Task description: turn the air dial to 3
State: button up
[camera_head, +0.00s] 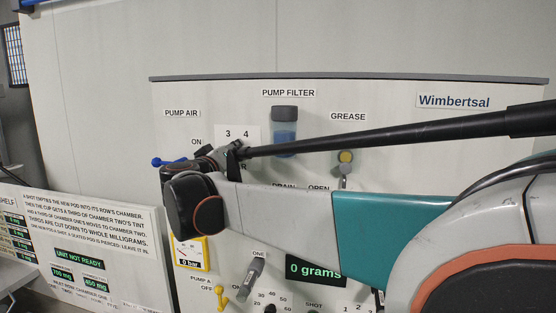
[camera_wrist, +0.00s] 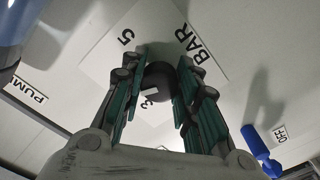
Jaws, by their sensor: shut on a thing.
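The air dial is a round black knob (camera_wrist: 158,80) on a square white plate marked 5, BAR and 3 in the wrist view. My gripper (camera_wrist: 160,86) has its two green-and-black fingers on either side of the knob, shut on it. A pale mark on the knob lies near the 3, but I cannot tell exactly where it points. In the head view the dial plate (camera_head: 237,132) shows 3 and 4 at its top. My gripper (camera_head: 214,157) and arm hide the knob and most of the plate there. A gauge (camera_head: 190,255) below reads 0 bar.
A blue lever (camera_head: 168,162) beside the ON label sits close left of my gripper, and also shows in the wrist view (camera_wrist: 260,150). The pump filter (camera_head: 284,130) and the grease fitting (camera_head: 345,162) stand to the right. A lettered sign board (camera_head: 85,265) is lower left.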

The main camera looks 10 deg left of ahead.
jog(key=n+b, duration=0.1)
jog(key=n, duration=0.4)
jog(key=shift+d+f+b, duration=0.1)
jog(key=shift+f+b, duration=0.1)
jog(key=shift+b, duration=0.2)
jog(key=shift+r+n+b, duration=0.1)
jog(key=shift+n+b, duration=0.35)
jog(key=shift+n, duration=1.85)
